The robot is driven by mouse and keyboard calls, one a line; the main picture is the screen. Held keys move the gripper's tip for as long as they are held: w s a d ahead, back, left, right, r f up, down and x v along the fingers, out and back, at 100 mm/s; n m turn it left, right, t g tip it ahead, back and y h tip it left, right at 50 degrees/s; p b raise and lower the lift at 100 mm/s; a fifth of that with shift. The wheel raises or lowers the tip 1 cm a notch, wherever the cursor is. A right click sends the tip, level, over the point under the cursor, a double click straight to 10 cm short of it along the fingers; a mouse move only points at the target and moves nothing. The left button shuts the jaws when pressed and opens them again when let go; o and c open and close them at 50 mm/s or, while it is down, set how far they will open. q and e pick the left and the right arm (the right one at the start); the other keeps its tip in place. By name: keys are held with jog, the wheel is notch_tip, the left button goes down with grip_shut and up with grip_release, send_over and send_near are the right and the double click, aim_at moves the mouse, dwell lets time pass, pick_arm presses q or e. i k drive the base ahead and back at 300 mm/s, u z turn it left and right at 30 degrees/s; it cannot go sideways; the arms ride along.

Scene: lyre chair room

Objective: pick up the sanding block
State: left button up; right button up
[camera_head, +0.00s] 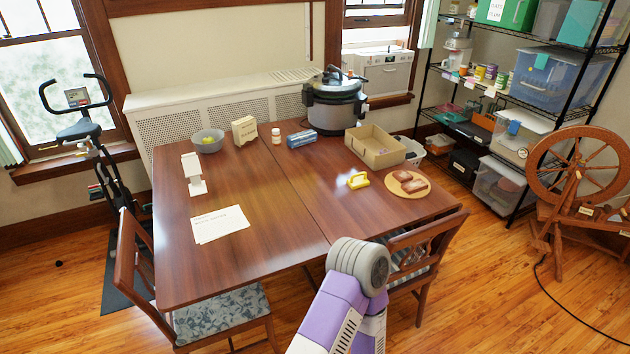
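A small yellow object with a raised handle (358,181), which looks like the sanding block, lies on the brown wooden table (255,240). It is right of the table's middle seam, just left of a round wooden board (420,191). Nothing covers it. Neither of my grippers is in view. One of my purple arm links with a grey joint comes up from the bottom centre, in front of the table's near edge.
An open cardboard box (375,160) stands behind the yellow object, and a large cooker (335,105) behind that. The board bears brown pieces (408,182). A chair (425,250) stands at the near right edge. Papers (220,224) lie left; the table's near middle is clear.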

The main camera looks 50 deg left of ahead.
aim_at(354, 182)
jog(key=u, duration=1.4)
